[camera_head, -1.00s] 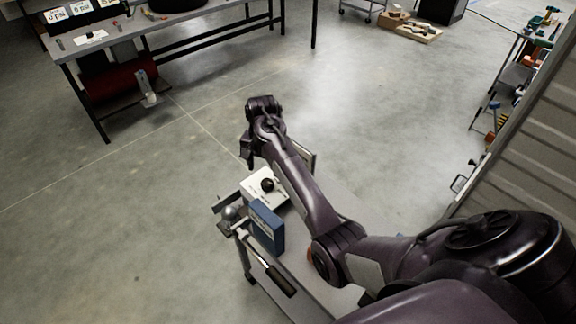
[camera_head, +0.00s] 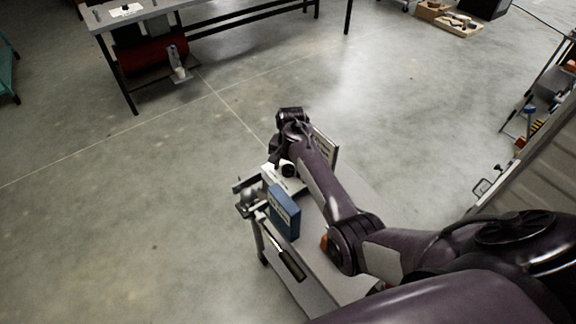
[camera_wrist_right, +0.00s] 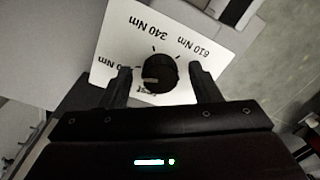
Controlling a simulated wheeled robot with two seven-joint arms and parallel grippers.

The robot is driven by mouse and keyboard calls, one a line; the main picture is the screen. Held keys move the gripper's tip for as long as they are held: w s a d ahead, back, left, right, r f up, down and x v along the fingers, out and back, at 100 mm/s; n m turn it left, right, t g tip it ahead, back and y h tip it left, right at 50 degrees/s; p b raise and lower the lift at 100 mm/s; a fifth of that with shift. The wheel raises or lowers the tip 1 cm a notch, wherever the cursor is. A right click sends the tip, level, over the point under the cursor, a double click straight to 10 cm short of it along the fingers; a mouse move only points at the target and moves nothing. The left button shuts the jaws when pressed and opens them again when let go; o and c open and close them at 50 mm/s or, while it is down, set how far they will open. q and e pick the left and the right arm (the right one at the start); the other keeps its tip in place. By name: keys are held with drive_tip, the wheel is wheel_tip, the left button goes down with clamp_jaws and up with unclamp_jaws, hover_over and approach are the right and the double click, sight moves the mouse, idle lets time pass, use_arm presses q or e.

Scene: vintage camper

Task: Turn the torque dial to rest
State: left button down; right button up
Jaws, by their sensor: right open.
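The torque dial is a round black knob (camera_wrist_right: 160,73) on a white panel (camera_wrist_right: 118,38) in the right wrist view. The panel reads 340 Nm and 610 Nm, with a third Nm label at left and "rest" at the bottom, both partly hidden. The knob's pale mark points left and slightly down, between the left label and "rest". My right gripper (camera_wrist_right: 164,77) is open, with one finger on each side of the knob and visible gaps between. In the head view the dial (camera_head: 288,171) sits on the cart just below my right gripper (camera_head: 277,147). My left gripper is out of view.
The grey cart (camera_head: 318,262) also holds a blue box (camera_head: 284,213), a hammer-like tool (camera_head: 290,262) and an upright framed board (camera_head: 326,150). A workbench (camera_head: 190,22) stands at back left. The floor left of the cart is clear.

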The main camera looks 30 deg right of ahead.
drive_tip(key=c, duration=1)
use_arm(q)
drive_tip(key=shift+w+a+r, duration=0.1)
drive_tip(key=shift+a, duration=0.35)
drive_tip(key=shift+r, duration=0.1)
use_arm(e)
drive_tip(key=n+p, duration=0.1)
drive_tip(key=n, duration=0.1)
drive_tip(key=shift+d+r+n+p, duration=0.1)
drive_tip(key=shift+r+n+p, duration=0.1)
drive_tip(key=shift+n+p, duration=0.2)
drive_tip(key=n+p, duration=0.1)
drive_tip(key=n, duration=0.2)
drive_tip(key=shift+n, duration=0.3)
drive_tip(key=n+p, duration=0.1)
drive_tip(key=n, duration=0.3)
drive_tip(key=shift+w+d, duration=0.1)
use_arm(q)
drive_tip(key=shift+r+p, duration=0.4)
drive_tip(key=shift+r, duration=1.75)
use_arm(e)
drive_tip(key=shift+f+n+g, duration=0.1)
drive_tip(key=shift+n+g, duration=0.2)
drive_tip(key=shift+n, duration=1.4)
